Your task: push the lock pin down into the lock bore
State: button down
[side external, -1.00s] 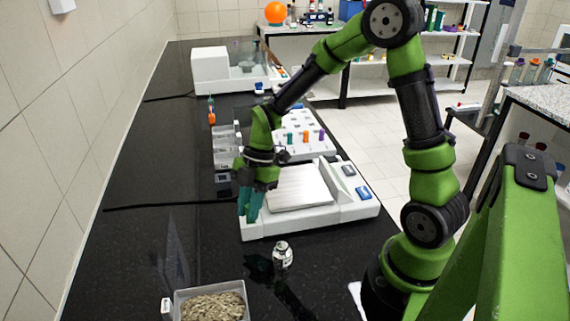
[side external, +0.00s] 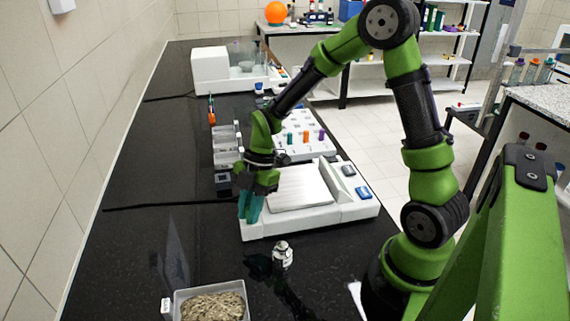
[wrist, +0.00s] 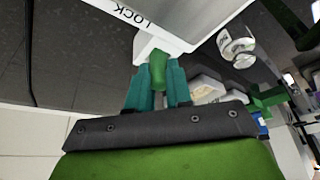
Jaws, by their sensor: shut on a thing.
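My gripper (side external: 251,210) is at the front left corner of the white sieve shaker (side external: 290,222), pointing down. In the wrist view my teal fingers (wrist: 157,88) are closed on a green lock pin (wrist: 157,68). The pin's far end meets a small white block (wrist: 146,44) on the edge of the shaker, beside the printed word LOCK (wrist: 133,16). The lock bore is hidden behind the pin, so I cannot tell how deep the pin sits. In the side view the pin is hidden by the fingers.
A small metal-and-white weight-like object (side external: 282,254) stands in front of the shaker. A tray of grainy material (side external: 178,296) is at the front. A rack with coloured pegs (side external: 305,136) and small bins (side external: 226,148) lie behind. The black bench is clear at left.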

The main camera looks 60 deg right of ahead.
jog(key=shift+f, duration=0.15)
jog(key=c, duration=1)
grip_release()
jog(key=shift+w, duration=0.1)
jog(key=shift+o, duration=0.2)
jog(key=shift+r, duration=4.55)
